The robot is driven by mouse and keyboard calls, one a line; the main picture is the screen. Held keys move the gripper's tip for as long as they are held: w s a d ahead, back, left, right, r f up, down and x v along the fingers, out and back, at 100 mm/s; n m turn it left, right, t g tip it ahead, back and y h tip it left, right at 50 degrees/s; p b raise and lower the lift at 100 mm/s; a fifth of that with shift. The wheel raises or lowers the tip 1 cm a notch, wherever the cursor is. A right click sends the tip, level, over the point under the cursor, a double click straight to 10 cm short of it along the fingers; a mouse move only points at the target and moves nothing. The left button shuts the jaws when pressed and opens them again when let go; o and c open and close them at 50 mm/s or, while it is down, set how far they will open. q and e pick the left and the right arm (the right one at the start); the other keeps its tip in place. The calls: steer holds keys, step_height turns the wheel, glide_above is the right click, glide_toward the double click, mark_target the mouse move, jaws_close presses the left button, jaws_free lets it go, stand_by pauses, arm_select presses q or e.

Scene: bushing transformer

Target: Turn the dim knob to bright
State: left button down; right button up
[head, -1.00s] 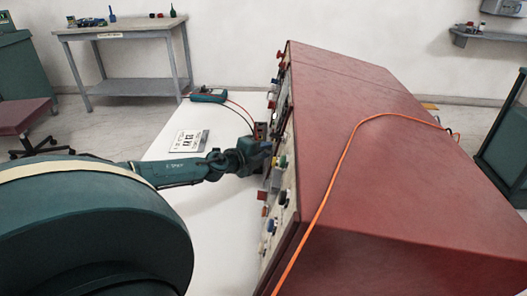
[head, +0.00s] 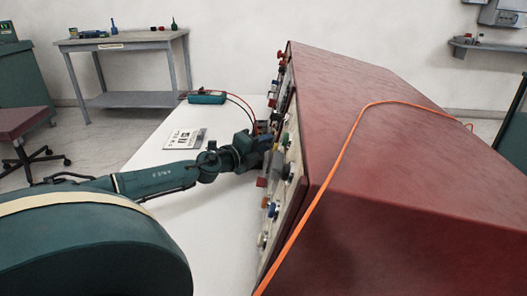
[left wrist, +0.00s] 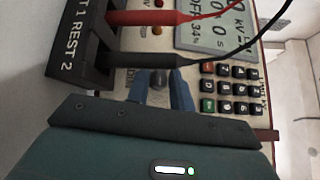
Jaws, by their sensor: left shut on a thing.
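A red cabinet (head: 390,150) has a control panel (head: 292,190) with several coloured knobs and buttons on its left face. My left gripper (head: 266,143) is at the panel in the head view, and its fingertips are hard to make out there. In the left wrist view, the blue fingers of my left gripper (left wrist: 160,92) are shut on a small grey knob (left wrist: 158,82), one finger on each side. I cannot read a label for this knob or its setting. My right gripper is not in view.
A black probe rest (left wrist: 85,45) with red and black leads is close beside the gripper. A display (left wrist: 215,28) and keypad (left wrist: 232,88) sit on the other side. A multimeter (head: 207,97) and a printed card (head: 184,138) lie on the white table (head: 205,215).

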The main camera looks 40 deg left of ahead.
arm_select(q)
steer(key=c, duration=1.5)
jaws_free()
steer(key=shift+o, duration=0.2)
